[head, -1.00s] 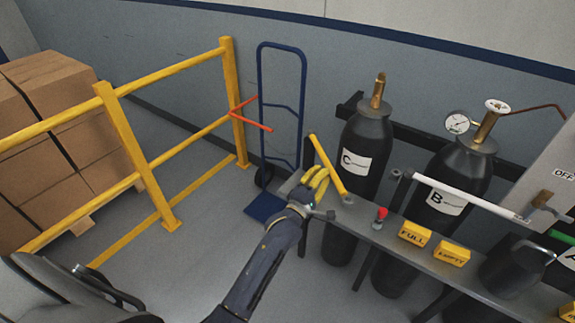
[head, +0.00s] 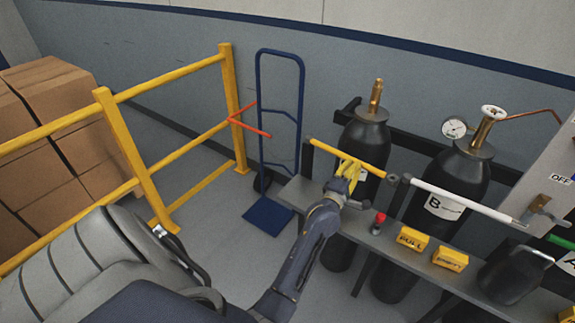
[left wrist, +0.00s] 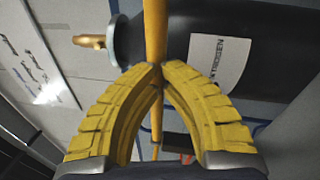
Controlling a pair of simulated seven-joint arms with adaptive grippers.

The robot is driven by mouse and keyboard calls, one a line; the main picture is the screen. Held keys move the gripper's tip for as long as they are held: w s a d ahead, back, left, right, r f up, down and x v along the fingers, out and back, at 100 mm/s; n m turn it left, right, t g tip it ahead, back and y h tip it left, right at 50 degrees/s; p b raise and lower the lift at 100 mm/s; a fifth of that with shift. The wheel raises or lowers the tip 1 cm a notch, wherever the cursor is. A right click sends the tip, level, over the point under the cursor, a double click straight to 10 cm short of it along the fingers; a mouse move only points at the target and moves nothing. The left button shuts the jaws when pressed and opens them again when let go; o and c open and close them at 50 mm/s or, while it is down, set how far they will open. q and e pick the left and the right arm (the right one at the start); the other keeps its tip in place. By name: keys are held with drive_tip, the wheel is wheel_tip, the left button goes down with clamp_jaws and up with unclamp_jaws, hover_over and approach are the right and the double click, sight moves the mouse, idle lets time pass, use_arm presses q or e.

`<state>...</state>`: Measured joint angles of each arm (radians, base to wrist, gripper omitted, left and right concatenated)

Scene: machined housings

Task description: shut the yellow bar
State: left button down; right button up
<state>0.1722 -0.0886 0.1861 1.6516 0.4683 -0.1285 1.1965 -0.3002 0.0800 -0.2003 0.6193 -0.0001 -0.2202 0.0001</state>
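The yellow bar (head: 330,151) is a thin rod above the front shelf, before black cylinder C. Its right end lies close to the post at the left end of the white bar; I cannot tell whether they touch. My left gripper (head: 352,165) has its yellow ribbed fingers against the bar. In the left wrist view the fingertips (left wrist: 158,68) come together at the bar (left wrist: 155,30), hiding a short stretch of it. They look shut and pressed on it, not around it. My right gripper is not in view.
A white bar (head: 465,199) continues the line to the right. A red knob (head: 379,218) and yellow FULL (head: 411,239) and EMPTY (head: 450,259) blocks stand on the grey shelf. A blue hand truck (head: 281,110) and yellow railing (head: 125,140) stand left.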

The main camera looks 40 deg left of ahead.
use_arm(q)
drive_tip(key=shift+w, duration=0.3)
idle(0.4)
